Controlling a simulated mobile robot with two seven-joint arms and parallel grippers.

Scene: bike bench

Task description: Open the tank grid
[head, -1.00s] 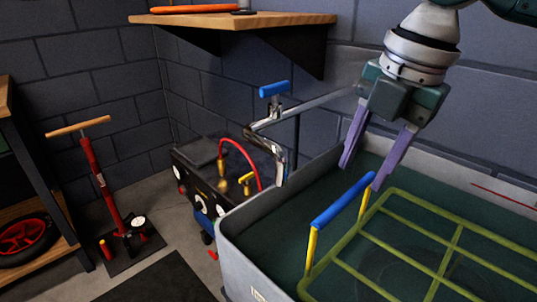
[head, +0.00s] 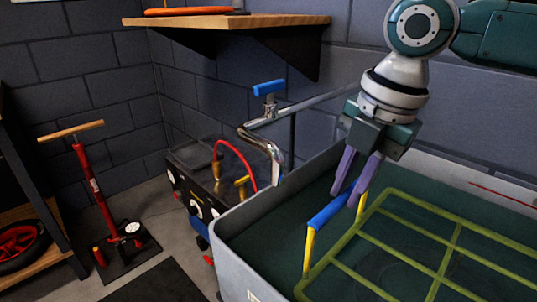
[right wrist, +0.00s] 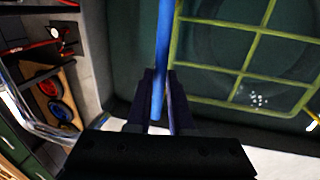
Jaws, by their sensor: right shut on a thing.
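The tank grid (head: 403,233) is a yellow-green lattice lying in the grey-walled tank (head: 228,256). Its raised handle has yellow posts and a blue bar (head: 325,213) at the grid's left side. My right gripper (head: 349,201) reaches down from above, its purple fingers shut around the far part of the blue bar. In the right wrist view the blue bar (right wrist: 162,55) runs between the dark fingers, and the grid (right wrist: 262,34) shows at the right. The grid looks flat. My left gripper is not in view.
A chrome faucet with a blue handle (head: 269,88) stands at the tank's far left corner. A wooden shelf (head: 230,20) hangs above it. A compressor with a red hose (head: 238,158) and a red floor pump (head: 95,190) stand left of the tank.

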